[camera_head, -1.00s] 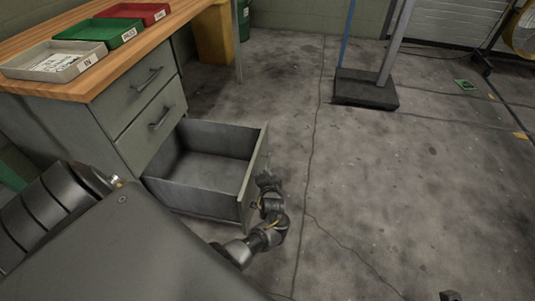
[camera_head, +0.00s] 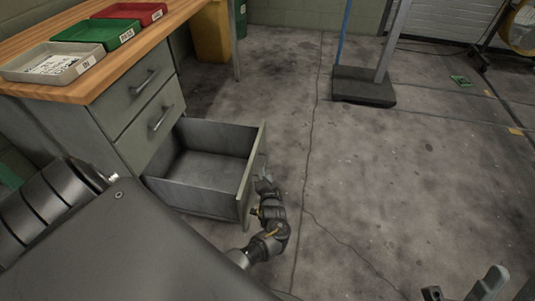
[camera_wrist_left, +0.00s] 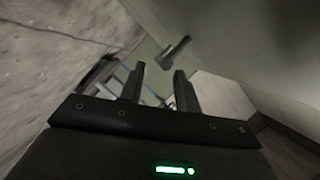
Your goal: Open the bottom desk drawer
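The bottom drawer (camera_head: 212,139) of the grey desk is pulled far out, and its empty inside shows in the head view. My left gripper (camera_head: 263,180) is beside the outer face of its front panel. In the left wrist view, the two fingers of my left gripper (camera_wrist_left: 157,82) stand apart with nothing between them. A dark handle (camera_wrist_left: 175,52) sticks out from a pale panel just beyond the fingertips, apart from them.
Two closed drawers with bar handles (camera_head: 145,82) sit above the open one. Grey, green and red trays (camera_head: 125,11) stand on the wooden desktop (camera_head: 88,84). A black stand base (camera_head: 363,87) is on the floor further back. The floor right of the drawer is clear.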

